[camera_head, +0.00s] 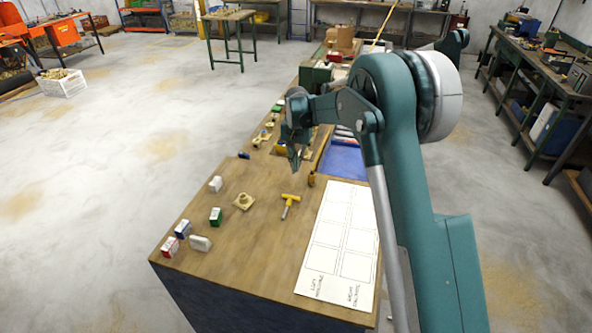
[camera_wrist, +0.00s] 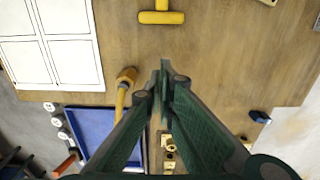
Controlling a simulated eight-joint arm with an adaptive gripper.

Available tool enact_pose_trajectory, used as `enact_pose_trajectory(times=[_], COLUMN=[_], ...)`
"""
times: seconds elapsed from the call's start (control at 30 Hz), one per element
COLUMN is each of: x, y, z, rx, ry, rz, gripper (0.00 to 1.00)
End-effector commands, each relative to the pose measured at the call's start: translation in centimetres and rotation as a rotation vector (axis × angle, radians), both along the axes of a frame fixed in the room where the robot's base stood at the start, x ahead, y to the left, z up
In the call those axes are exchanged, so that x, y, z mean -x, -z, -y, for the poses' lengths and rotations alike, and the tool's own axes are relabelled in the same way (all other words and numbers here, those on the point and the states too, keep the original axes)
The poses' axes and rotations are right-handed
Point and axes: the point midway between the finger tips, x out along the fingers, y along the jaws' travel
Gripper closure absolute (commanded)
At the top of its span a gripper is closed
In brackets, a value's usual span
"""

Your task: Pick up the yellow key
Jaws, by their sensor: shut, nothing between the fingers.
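The yellow key (camera_head: 290,199) is T-shaped, with a yellow handle and a greyish shaft. It lies on the wooden bench top (camera_head: 245,228), left of the white sheet. In the wrist view the yellow handle (camera_wrist: 161,17) shows at the top edge, and part of the key is cut off by the frame. My gripper (camera_head: 297,168) is above the bench, behind the key in the head view and apart from it. In the wrist view my gripper's fingers (camera_wrist: 164,66) are together with nothing between them.
A white sheet with printed boxes (camera_head: 340,232) lies right of the key. A blue tray (camera_head: 343,160) and a yellow-handled tool (camera_wrist: 124,82) are near my gripper. Small boxes (camera_head: 216,216) and a brass flanged part (camera_head: 243,201) stand to the left. Bench around the key is clear.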

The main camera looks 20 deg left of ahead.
Motion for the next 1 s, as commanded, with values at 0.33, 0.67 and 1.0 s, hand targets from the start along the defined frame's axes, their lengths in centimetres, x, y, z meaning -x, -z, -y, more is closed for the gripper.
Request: enact_pose_trajectory(times=[0.33,0.67,1.0], x=[0.0,0.0,2.8], y=[4.4,8.6,8.9], z=[0.0,0.0,0.0], rx=[0.0,0.0,0.0], ry=[0.0,0.0,-0.001], rz=[0.0,0.0,0.0], gripper=[1.0,1.0,1.0])
